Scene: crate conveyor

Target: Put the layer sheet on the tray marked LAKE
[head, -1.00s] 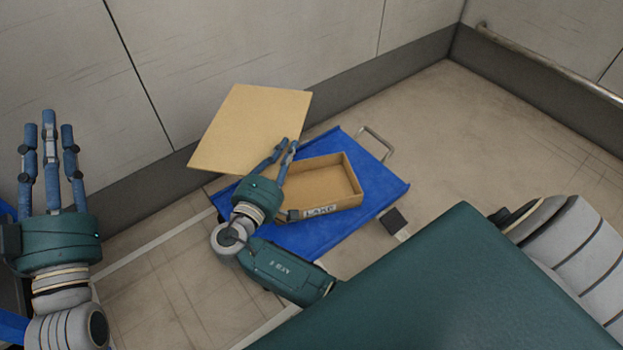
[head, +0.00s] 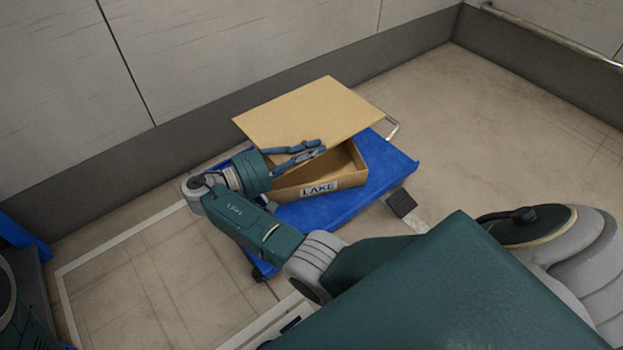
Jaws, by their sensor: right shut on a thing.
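The layer sheet (head: 312,108) is a flat tan board. My right gripper (head: 318,148) is shut on its near edge and holds it above the back part of the tray marked LAKE (head: 290,192). The tray is an open cardboard-coloured box with a white LAKE label (head: 319,188) on its front wall. The sheet hides the tray's back and left parts; some of the inside shows at the right. I cannot tell whether the sheet touches the rim. Of my left arm only a part shows at the lower left edge; its gripper is out of view.
The tray stands on a blue cart (head: 385,172) with a metal handle (head: 393,128) at its far right. A panelled wall with a grey base strip (head: 190,138) runs behind the cart. The floor to the right is clear.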

